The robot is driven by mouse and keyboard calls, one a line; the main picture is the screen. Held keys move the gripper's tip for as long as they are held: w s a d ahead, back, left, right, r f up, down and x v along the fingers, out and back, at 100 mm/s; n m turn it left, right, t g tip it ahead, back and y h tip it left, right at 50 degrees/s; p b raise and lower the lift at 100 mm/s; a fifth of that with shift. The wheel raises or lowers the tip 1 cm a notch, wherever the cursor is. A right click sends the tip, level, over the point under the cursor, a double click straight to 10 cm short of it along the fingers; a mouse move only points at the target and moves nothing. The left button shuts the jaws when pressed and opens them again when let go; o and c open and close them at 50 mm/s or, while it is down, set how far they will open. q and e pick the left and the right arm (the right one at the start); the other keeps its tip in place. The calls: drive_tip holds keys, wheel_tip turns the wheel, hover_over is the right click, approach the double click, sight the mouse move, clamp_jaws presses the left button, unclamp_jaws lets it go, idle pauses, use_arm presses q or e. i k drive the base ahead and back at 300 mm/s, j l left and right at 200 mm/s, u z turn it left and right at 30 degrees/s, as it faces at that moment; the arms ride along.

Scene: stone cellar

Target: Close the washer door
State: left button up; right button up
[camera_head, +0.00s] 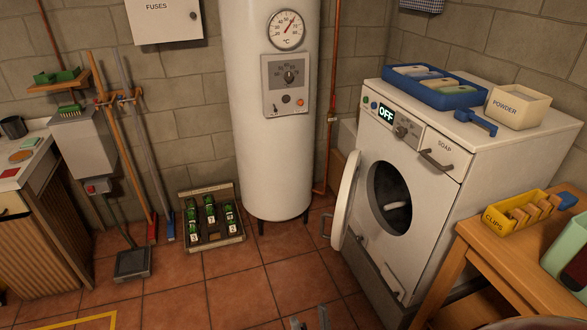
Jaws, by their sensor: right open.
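The white washer (450,180) stands at the right, its front facing left and toward me. Its round door (345,202) is open, swung out at the left of the dark round opening (388,198). The door shows nearly edge-on, with a small handle on its outer left side. Something pale lies inside the drum. The washer's display reads OFF. My right gripper (309,318) shows only by its grey fingertips at the bottom edge, apart and empty, over the floor and well below the door. My left gripper is not in view.
A wooden table (468,247) with a yellow clips box (515,212) stands close in front of the washer at right. A white boiler (270,130) stands behind the door to the left. The tiled floor before the door is clear.

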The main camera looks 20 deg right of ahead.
sight(349, 185)
drive_tip(key=i+j+u, duration=0.1)
drive_tip(key=i+u, duration=0.85)
drive_tip(key=i+l+u, duration=0.25)
drive_tip(key=i+u, duration=0.2)
drive_tip(key=i+j+z, duration=0.15)
drive_tip(key=i+z, duration=0.25)
drive_tip(key=i+j+z, duration=0.2)
drive_tip(key=z, duration=2.75)
drive_tip(key=j+z, duration=0.2)
drive_tip(key=i+j+u, duration=0.1)
drive_tip(key=i+j, duration=0.2)
